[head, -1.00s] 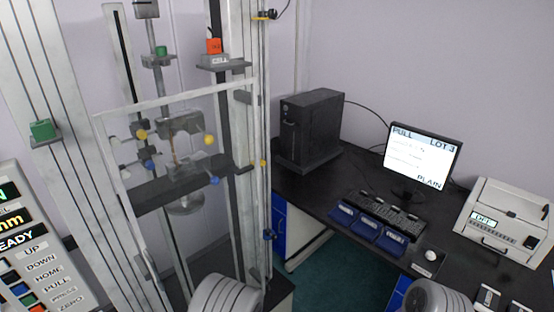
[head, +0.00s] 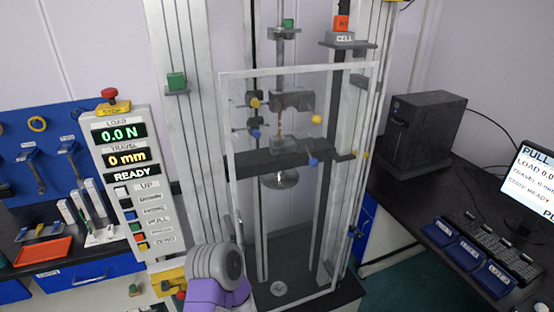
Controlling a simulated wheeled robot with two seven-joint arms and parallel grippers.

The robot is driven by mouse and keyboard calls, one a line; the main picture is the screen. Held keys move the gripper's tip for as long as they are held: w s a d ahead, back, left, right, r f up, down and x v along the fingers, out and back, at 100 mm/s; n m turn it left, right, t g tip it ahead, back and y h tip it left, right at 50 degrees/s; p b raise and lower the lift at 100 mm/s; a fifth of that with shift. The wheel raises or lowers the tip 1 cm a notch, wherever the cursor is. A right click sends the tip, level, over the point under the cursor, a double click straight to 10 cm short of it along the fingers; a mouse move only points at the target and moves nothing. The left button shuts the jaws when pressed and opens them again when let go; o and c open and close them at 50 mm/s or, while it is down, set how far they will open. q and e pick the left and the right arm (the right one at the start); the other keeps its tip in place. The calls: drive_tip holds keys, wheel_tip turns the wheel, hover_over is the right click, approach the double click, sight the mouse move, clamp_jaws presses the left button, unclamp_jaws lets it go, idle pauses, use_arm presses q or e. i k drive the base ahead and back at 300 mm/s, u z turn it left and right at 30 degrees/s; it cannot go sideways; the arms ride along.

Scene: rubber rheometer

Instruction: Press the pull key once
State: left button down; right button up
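The control panel (head: 125,165) stands at the left in the head view, slightly tilted. Its displays read 0.0 N, 0 mm and READY. A column of small keys runs down its lower part, with labels to their right. The PULL label (head: 159,222) is fourth from the top, with the green pull key (head: 135,227) beside it. The blue HOME key (head: 130,215) is just above. No gripper touches the panel. Neither gripper shows; only a grey and purple link of one of my arms is at the bottom centre, right of the panel.
A red STOP button (head: 109,95) tops the panel. The test frame with its clear guard (head: 300,70) stands right of it. A blue tool board (head: 35,150) and an orange tray (head: 42,251) are at the left. The monitor (head: 535,185) is at the far right.

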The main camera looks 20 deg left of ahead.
sight(135, 227)
drive_tip(key=u, duration=2)
